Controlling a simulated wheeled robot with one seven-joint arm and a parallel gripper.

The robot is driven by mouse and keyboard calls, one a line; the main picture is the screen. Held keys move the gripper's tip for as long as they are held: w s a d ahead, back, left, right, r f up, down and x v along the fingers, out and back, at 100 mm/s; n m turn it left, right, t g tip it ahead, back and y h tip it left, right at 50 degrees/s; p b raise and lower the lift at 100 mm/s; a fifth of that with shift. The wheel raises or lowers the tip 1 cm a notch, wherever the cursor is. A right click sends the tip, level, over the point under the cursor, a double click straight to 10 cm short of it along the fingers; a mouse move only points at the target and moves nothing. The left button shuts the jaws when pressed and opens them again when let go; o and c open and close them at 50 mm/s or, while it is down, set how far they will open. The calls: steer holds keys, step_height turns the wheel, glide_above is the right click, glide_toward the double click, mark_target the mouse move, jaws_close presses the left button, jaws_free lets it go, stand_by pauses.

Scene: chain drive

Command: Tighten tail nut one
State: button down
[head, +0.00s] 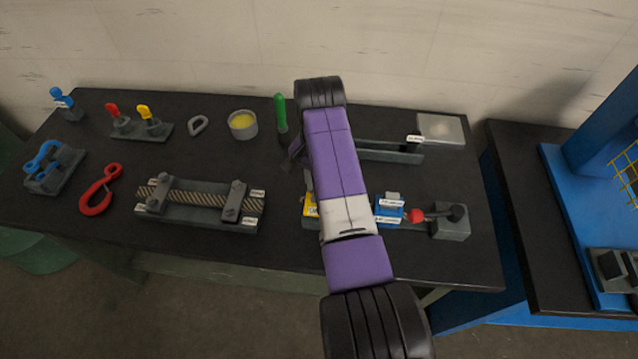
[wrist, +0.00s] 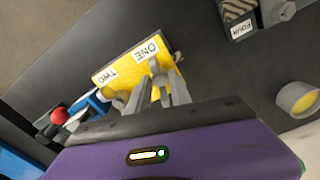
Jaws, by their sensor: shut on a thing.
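In the wrist view a yellow block (wrist: 122,72) carries white labels reading ONE (wrist: 148,48) and TWO (wrist: 112,75). The block also shows in the head view (head: 309,209), partly behind my arm. My gripper (wrist: 158,92) is at the edge of the block beside the ONE label. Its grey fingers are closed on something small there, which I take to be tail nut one. The fingers and gripper body hide the nut, so I cannot tell how far it is turned. In the head view my arm hides the gripper.
A blue block (head: 389,210), a red knob (head: 417,216) and a grey block (head: 450,221) stand right of the yellow block. A clamped rope fixture (head: 200,200) lies left, with a red hook (head: 98,190) and a yellow-filled tin (head: 243,124). A green-handled tool (head: 281,112) stands behind.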

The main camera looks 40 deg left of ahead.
steer(key=m, duration=0.6)
steer(key=shift+w+a+r, duration=0.1)
steer(key=shift+r, duration=0.1)
steer(key=m, duration=0.7)
stand_by(1.3)
steer(key=c, duration=1.5)
jaws_free()
steer(key=shift+f, duration=0.1)
steer(key=shift+r+b, duration=0.85)
steer(key=shift+r, duration=3.1)
